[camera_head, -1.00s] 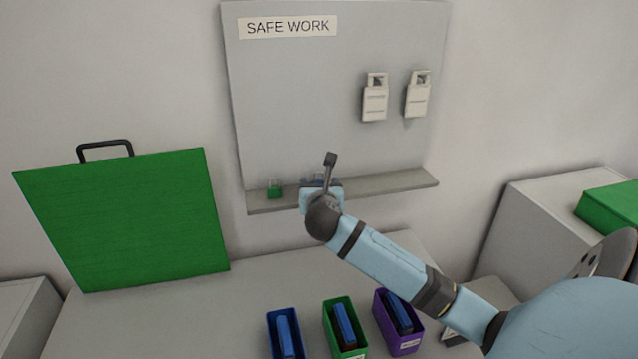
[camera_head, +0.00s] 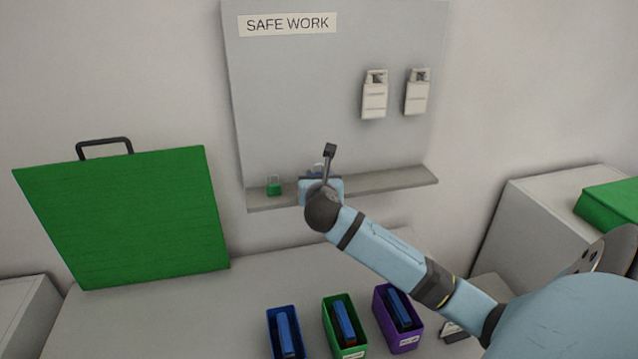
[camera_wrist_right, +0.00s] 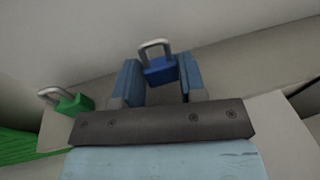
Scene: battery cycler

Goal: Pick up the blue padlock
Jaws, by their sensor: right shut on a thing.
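The blue padlock (camera_wrist_right: 160,69) has a grey shackle and sits between the two fingers of my right gripper (camera_wrist_right: 158,80) in the right wrist view. The gripper is shut on its body, with the shackle pointing up and free. In the head view my right gripper (camera_head: 320,180) is at the shelf below the board, and its wrist hides most of the padlock. A green padlock (camera_head: 274,186) stands on the shelf just left of the gripper; it also shows in the right wrist view (camera_wrist_right: 74,104). My left gripper is in neither view.
The grey shelf (camera_head: 395,180) is clear to the right of my gripper. Two white tags (camera_head: 374,95) (camera_head: 417,92) hang on the board above. Blue, green and purple bins (camera_head: 391,335) stand on the table below. A green panel (camera_head: 130,220) with a handle leans at left.

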